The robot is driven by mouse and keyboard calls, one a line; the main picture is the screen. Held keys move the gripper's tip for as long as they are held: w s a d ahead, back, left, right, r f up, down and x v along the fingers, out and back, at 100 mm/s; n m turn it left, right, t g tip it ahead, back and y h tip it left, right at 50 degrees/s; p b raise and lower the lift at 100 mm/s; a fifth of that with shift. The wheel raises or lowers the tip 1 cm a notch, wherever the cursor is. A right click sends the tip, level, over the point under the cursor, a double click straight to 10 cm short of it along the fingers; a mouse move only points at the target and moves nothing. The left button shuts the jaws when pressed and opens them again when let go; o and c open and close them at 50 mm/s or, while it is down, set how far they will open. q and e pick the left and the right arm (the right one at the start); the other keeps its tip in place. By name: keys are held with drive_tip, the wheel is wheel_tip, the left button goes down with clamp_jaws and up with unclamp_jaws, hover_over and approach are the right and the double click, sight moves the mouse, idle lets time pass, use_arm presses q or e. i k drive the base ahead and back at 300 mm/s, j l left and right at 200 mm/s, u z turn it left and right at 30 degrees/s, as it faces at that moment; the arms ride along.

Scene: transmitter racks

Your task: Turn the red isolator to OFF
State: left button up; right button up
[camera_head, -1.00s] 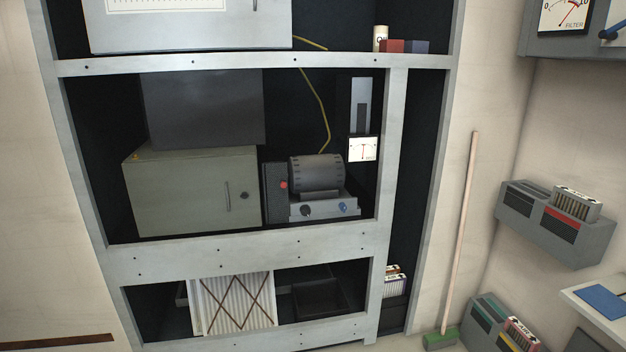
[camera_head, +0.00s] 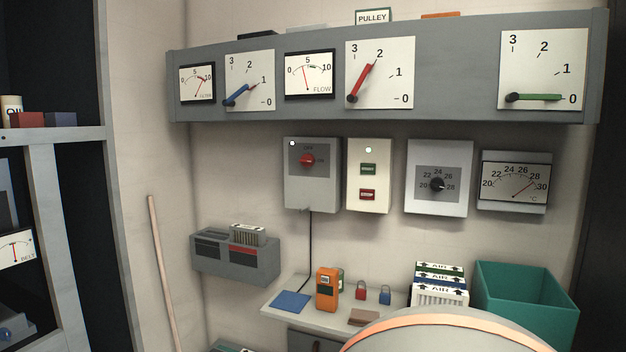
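The red isolator (camera_head: 307,160) is a round red knob on a grey wall box (camera_head: 312,190). An OFF label seems to sit above the knob, too small to read surely, and a small white lamp shows at the box's upper left. I cannot tell the knob's exact setting. A dark cable runs down from the box. Neither of my grippers shows in the head view.
A cream box with green and red buttons (camera_head: 368,175) and a thermostat box (camera_head: 438,178) hang to the right. Above is a grey gauge panel (camera_head: 470,70). Below, a shelf (camera_head: 275,313) bears an orange meter (camera_head: 327,289) and padlocks. A teal bin (camera_head: 530,300) stands right.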

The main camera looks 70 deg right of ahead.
sight(308, 160)
drive_tip(key=z, duration=2.15)
